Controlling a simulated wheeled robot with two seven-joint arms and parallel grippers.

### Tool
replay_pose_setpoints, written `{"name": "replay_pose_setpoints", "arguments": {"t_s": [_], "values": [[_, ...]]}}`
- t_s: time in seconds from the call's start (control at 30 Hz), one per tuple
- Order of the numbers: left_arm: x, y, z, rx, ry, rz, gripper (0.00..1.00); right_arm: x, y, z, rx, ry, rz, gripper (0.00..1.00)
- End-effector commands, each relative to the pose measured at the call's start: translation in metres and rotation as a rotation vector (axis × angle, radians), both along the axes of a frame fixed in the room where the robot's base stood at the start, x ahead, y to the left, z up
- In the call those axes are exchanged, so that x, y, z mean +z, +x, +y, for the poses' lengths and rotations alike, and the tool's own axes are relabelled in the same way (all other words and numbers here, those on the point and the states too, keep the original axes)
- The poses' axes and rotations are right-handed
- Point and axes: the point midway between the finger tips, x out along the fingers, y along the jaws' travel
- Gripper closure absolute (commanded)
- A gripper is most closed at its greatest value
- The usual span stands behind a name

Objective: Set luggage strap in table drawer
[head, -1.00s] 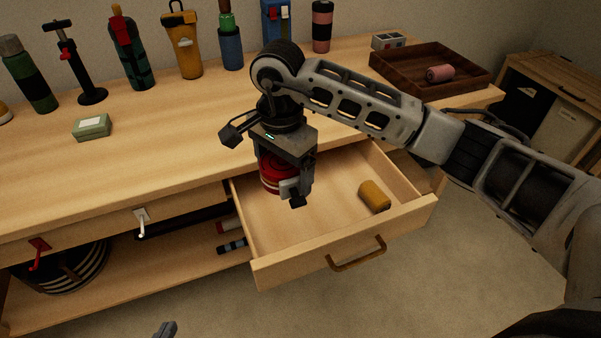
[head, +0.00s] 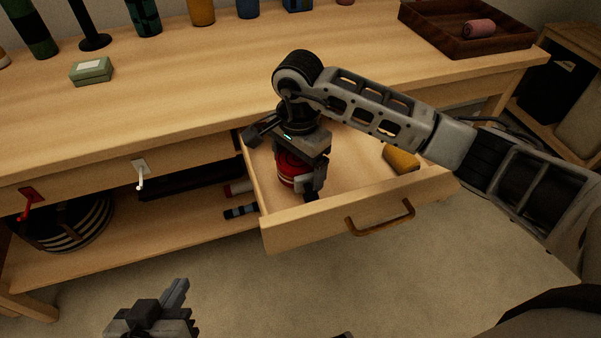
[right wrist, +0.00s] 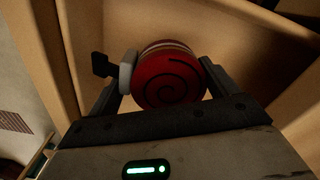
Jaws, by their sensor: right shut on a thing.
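The luggage strap (head: 288,170) is a red roll with a grey buckle. My right gripper (head: 300,183) points down and is shut on it, inside the outline of the open table drawer (head: 340,212), near its left end. In the right wrist view the strap's red spiral face (right wrist: 170,82) sits between the two fingers (right wrist: 165,92), with drawer walls around it. I cannot tell whether the strap touches the drawer floor. My left gripper (head: 165,312) shows partly at the bottom left, over the floor, away from the drawer; its opening is unclear.
A yellow roll (head: 400,158) lies at the drawer's right end, partly behind my right arm. A green box (head: 91,71) and several bottles stand on the tabletop. A brown tray (head: 420,38) holds a pink roll (head: 479,29). Hooks hang along the table's front.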

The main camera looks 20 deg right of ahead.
Motion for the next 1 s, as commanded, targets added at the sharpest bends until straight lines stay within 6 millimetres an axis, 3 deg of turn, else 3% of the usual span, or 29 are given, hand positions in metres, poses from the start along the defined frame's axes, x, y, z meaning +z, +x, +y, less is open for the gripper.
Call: {"name": "replay_pose_setpoints", "arguments": {"t_s": [0.3,0.7,0.73,0.77,1.0], "values": [[-0.009,0.004,-0.001,-0.003,0.001,0.008,1.0,-0.037,0.0,0.0,-0.001,0.0,0.001,0.41],[-0.012,0.005,-0.002,-0.004,-0.003,0.01,1.0,-0.04,0.0,0.0,0.0,0.0,-0.001,0.41],[-0.011,0.005,-0.002,-0.004,-0.003,0.011,1.0,-0.039,0.0,0.0,0.0,-0.001,0.0,0.09],[-0.011,0.004,-0.002,-0.003,-0.003,0.013,1.0,-0.039,0.0,0.0,0.0,-0.001,0.0,0.01],[-0.01,0.004,-0.003,-0.001,-0.007,0.013,1.0,-0.038,0.0,0.0,0.0,-0.001,0.0,0.0]]}}
